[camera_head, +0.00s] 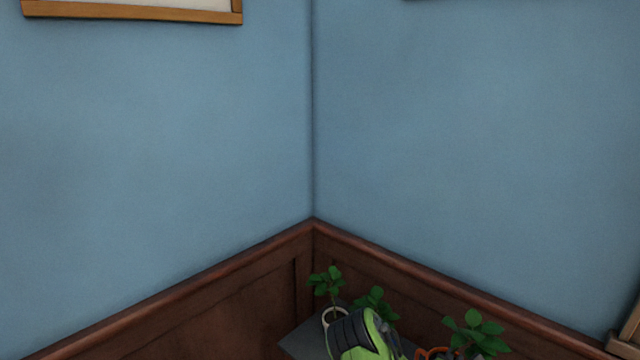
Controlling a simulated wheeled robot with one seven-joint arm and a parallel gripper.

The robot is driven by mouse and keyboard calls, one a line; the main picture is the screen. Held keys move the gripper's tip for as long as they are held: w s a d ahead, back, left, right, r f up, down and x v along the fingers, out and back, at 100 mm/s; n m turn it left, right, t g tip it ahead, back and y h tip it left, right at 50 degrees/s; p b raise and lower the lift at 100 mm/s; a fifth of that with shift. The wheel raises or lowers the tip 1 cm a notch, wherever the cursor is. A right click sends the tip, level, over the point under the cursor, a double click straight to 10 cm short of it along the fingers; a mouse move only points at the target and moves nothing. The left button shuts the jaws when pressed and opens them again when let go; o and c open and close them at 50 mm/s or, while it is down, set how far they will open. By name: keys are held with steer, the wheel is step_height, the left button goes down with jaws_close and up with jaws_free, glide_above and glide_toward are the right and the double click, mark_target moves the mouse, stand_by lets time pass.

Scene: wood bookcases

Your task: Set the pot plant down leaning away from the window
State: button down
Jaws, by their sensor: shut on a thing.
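Several leafy green plants show at the bottom, in the corner of the room. One plant (325,283) stands at the left in a white-rimmed pot (326,317). A second plant (375,299) shows just behind my green and black gripper (365,336), which hides its pot. A third plant (474,332) is at the right, beside an orange rim (436,352) cut off by the picture's lower edge. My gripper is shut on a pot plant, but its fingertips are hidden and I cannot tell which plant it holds. No window can be made out for certain.
A dark grey surface (298,342) lies under the left plant. Brown wood panelling (190,310) runs along both blue walls, which meet behind the plants. A wood-framed pale panel (140,12) hangs at the upper left. A wooden edge (628,335) shows at the lower right.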

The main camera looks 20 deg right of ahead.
steer(key=w+a+f+n+t+y+b, duration=0.2)
steer(key=w+a+f+n+y, duration=0.15)
steer(key=a, duration=0.65)
steer(key=w+a+f+n+t+y+b, duration=0.1)
steer(key=w+a+f+n+y+b, duration=0.2)
steer(key=a, duration=0.6)
steer(key=w+a+f+n+t+y+b, duration=0.1)
steer(key=w+a+f+n+t+y, duration=0.2)
steer(key=a, duration=0.7)
steer(key=s+a+r+g+y+p, duration=0.1)
steer(key=s+a+r+p, duration=0.2)
steer(key=a+r, duration=0.4)
steer(key=shift+s+a+p, duration=0.2)
steer(key=shift+p, duration=0.7)
